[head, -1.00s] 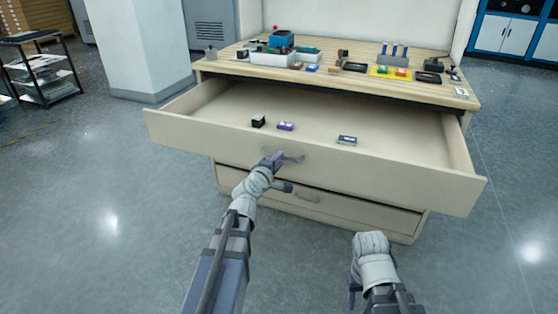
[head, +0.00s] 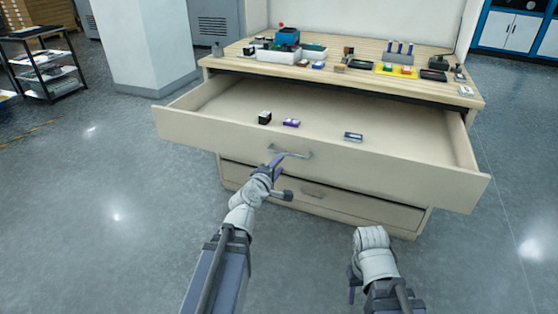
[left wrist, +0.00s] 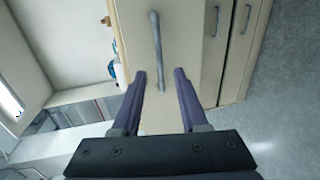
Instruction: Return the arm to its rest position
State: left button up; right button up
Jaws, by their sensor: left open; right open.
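My left gripper (head: 278,177) is in front of the open top drawer (head: 225,143), near its bar handle (head: 290,152). In the left wrist view the left gripper (left wrist: 160,82) is open and empty, its two fingers apart.
The pulled-out drawer holds a black box (head: 265,117), a purple box (head: 291,123) and a blue-grey box (head: 353,137). The wooden cabinet top (head: 340,82) bears several tools and small items. A lower drawer (head: 325,192) is shut. Floor (head: 110,230) at left is clear.

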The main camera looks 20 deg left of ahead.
pick_arm(q)
jog(key=shift+s, duration=0.35)
